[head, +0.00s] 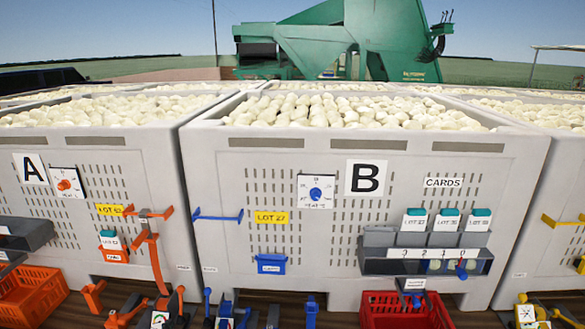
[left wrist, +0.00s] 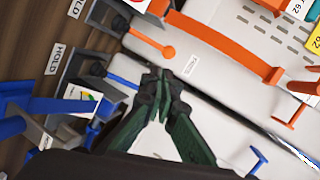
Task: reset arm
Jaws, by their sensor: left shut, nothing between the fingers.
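My left gripper (left wrist: 163,95) shows in the left wrist view with its dark green fingers together at the tips and nothing between them. It is over the lower front of the grey crates, near an orange strap (left wrist: 220,45) and a blue rod. I cannot make out either gripper clearly in the head view. My right gripper is in neither view.
Crate A (head: 100,185) and crate B (head: 215,160) hold pale onions. Crate B bears a card rack (head: 425,265). A red basket (head: 385,312) and an orange basket (head: 30,295) stand below. Orange and blue levers line the front. A green machine (head: 355,35) stands behind.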

